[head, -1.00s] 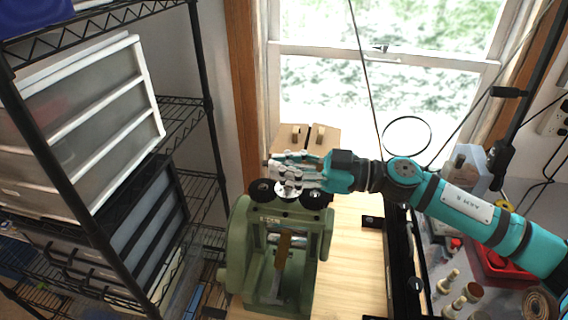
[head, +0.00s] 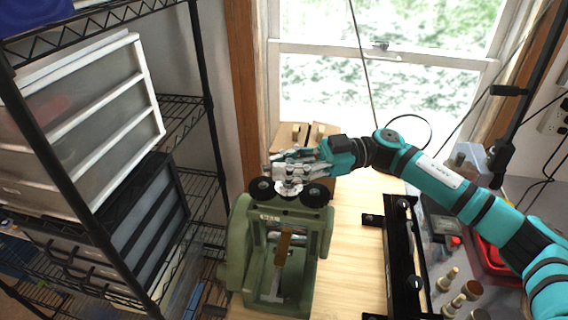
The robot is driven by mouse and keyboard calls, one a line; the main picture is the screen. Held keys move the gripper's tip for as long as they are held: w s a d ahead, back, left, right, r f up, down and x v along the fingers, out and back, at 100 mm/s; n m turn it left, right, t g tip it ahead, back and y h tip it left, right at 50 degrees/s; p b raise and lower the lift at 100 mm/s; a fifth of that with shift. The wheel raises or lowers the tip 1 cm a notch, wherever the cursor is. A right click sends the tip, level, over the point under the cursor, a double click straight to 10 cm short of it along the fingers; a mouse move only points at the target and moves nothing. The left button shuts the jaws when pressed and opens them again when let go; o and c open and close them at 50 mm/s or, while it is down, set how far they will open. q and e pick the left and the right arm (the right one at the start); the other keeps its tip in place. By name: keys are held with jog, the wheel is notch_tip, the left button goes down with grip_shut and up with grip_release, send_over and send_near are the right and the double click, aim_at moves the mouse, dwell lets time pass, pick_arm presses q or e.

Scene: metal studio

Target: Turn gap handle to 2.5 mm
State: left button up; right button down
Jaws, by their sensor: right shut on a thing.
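A green rolling mill (head: 239,245) stands on the wooden bench, with two black round knobs on top, one on the left (head: 261,189) and one on the right (head: 315,195). A silvery dial piece (head: 289,188) sits between the knobs. My right gripper (head: 284,167) reaches in from the right and is shut at the top of the mill, around the gap handle, which its fingers largely hide. The scale reading is too small to make out. My left gripper does not show.
A wire shelf with plastic drawers (head: 85,115) stands close on the left. A black metal frame (head: 402,255) lies on the bench right of the mill, with bottles and a red tray (head: 490,258) beyond. Wooden boxes (head: 318,131) stand behind by the window. Bare bench (head: 350,225) shows between.

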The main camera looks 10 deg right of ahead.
jog(key=n+g+b, duration=0.1)
jog(key=g, duration=0.1)
jog(key=n+g+h+b, duration=0.1)
jog(key=n+g, duration=0.1)
jog(key=g, duration=0.1)
jog(key=shift+n, duration=0.3)
jog(key=shift+s+d+n+g+h+b, duration=0.15)
jog(key=shift+n+g+h+b, duration=0.55)
jog(key=shift+g, duration=0.45)
jog(key=shift+s+a+n+g+h+b, duration=0.1)
jog(key=shift+n+g+h+b, duration=0.4)
jog(key=shift+n+g+b, duration=0.5)
jog(key=shift+d+r+g, duration=0.1)
jog(key=shift+g, duration=0.15)
jog(key=c, duration=1.2)
grip_release()
jog(key=shift+w, duration=0.15)
jog(key=shift+s, duration=0.2)
notch_tip(320, 180, up, 10)
jog(key=shift+w+f, duration=0.1)
